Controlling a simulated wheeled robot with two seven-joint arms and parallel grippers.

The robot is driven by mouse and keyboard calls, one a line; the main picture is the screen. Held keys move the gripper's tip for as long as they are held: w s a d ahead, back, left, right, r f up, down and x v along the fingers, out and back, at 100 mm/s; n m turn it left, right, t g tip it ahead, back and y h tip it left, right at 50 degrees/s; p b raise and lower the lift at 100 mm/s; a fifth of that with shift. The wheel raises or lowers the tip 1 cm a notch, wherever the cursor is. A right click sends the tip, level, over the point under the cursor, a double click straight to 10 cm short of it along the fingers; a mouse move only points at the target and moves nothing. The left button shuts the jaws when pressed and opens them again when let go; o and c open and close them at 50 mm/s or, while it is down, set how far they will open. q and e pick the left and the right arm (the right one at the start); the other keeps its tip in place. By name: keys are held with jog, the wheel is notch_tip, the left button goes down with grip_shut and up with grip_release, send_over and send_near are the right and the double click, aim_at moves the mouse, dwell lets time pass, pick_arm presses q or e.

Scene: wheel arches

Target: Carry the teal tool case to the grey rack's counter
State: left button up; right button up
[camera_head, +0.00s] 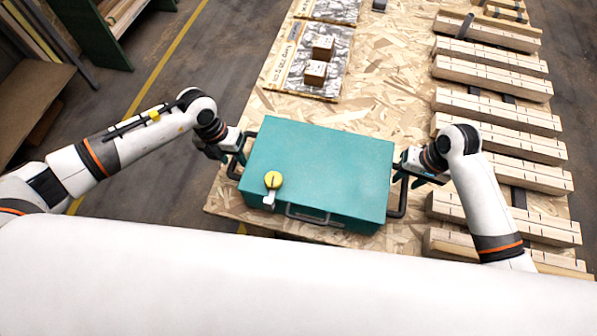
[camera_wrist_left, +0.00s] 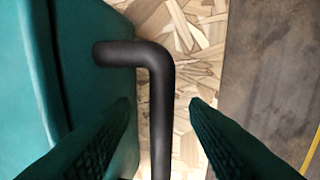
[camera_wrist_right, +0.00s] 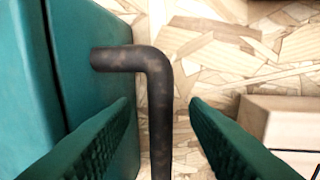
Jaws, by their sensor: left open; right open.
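The teal tool case (camera_head: 318,170) lies flat on a chipboard table, with a yellow knob and a front handle on its near side. A black side handle (camera_head: 238,160) sticks out on its left and another (camera_head: 402,194) on its right. My left gripper (camera_head: 228,150) is at the left handle; in the left wrist view its open fingers (camera_wrist_left: 160,105) stand on either side of the black bar (camera_wrist_left: 162,110). My right gripper (camera_head: 408,172) is at the right handle; in the right wrist view its open fingers (camera_wrist_right: 160,105) straddle the bar (camera_wrist_right: 158,110). The grey rack's counter cannot be made out.
The chipboard table (camera_head: 390,95) carries two small cardboard boxes (camera_head: 316,72) on a printed sheet behind the case. Several stacked wooden beams (camera_head: 500,130) line the right side. A green-framed rack (camera_head: 95,30) stands at the far left beyond open floor with a yellow line.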

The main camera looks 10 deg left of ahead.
pick_arm(q)
jog(key=shift+d+f, duration=0.2)
jog(key=shift+f, duration=0.75)
jog(key=shift+d+f, duration=0.15)
jog(key=shift+f, duration=0.75)
pick_arm(e)
jog(key=shift+a+f, duration=0.2)
jog(key=shift+f, duration=0.75)
jog(key=shift+a+f, duration=0.15)
jog(key=shift+f, duration=0.8)
jog(key=shift+w, duration=0.1)
jog(key=shift+c, duration=0.2)
pick_arm(q)
grip_shut()
pick_arm(e)
grip_shut()
pick_arm(q)
jog(key=shift+w+r, duration=0.1)
jog(key=shift+r, duration=0.05)
pick_arm(e)
jog(key=shift+r, duration=0.15)
